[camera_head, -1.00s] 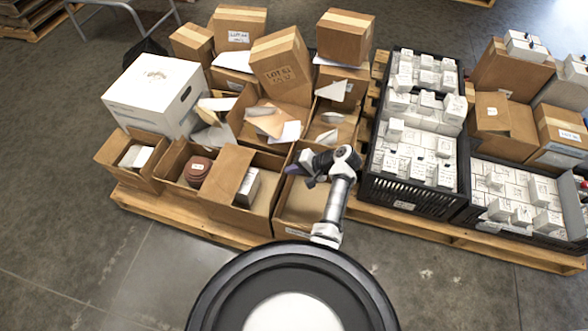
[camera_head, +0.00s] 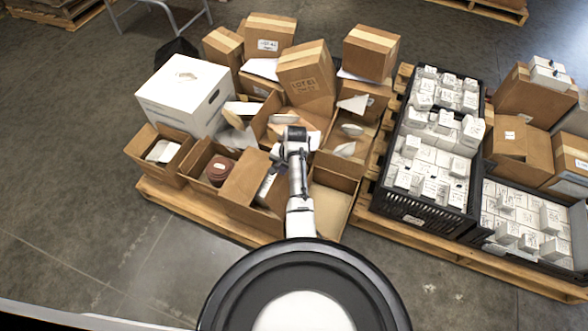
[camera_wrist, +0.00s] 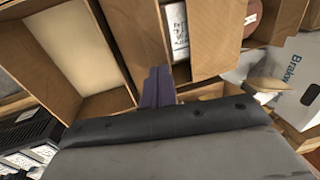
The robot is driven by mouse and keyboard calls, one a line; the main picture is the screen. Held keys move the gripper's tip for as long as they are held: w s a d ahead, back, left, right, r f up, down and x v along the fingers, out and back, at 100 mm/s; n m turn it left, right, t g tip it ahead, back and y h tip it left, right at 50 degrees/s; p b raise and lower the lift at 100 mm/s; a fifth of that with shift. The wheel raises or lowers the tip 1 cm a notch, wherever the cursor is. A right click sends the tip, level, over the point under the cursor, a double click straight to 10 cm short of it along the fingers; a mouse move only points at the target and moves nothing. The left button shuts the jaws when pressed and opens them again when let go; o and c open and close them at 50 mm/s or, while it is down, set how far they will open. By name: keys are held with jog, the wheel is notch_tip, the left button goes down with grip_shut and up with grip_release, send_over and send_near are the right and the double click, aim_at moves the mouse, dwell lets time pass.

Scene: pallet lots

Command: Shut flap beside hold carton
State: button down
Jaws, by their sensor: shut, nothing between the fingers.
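My gripper (camera_wrist: 158,88) shows in the wrist view as purple fingers, shut and empty. They are between an open, bare carton (camera_wrist: 80,45) and a carton holding a labelled box (camera_wrist: 178,30). A brown flap (camera_wrist: 218,35) stands up beside that box. In the head view, the flap (camera_head: 245,178) is raised and tilted over the front-row open carton, left of my arm. The labelled box is partly hidden behind my arm there, and my fingertips are hidden. I cannot read the word "hold" on any carton; a closed carton (camera_head: 306,80) is marked LOT 81.
Reddish-brown discs (camera_head: 220,170) lie left of the flap. A white carton (camera_head: 185,92) stands behind left. Open cartons with loose flaps and papers fill the pallet's middle. A black crate (camera_head: 415,217) of white boxes is at right. Floor is clear in front left.

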jog(key=a+f+h+b, duration=0.1)
jog(key=a+f+b, duration=0.1)
jog(key=b, duration=0.1)
jog(key=w+a+f+g+h+b, duration=0.1)
jog(key=a+f+b, duration=0.1)
jog(key=a+b, duration=0.1)
jog(key=w+a+f+h+b, duration=0.1)
jog(key=a+f+h+b, duration=0.1)
jog(key=f+b, duration=0.1)
jog(key=shift+w+a, duration=0.2)
jog(key=shift+a, duration=0.15)
jog(key=shift+w+a+f+b, duration=0.1)
jog(key=shift+a+f+b, duration=0.25)
jog(key=shift+f+b, duration=0.35)
jog(key=shift+w+a+f+b, duration=0.1)
jog(key=shift+a+f+b, duration=0.3)
jog(key=shift+b, duration=0.45)
jog(key=shift+d+f, duration=0.1)
jog(key=shift+d, duration=0.1)
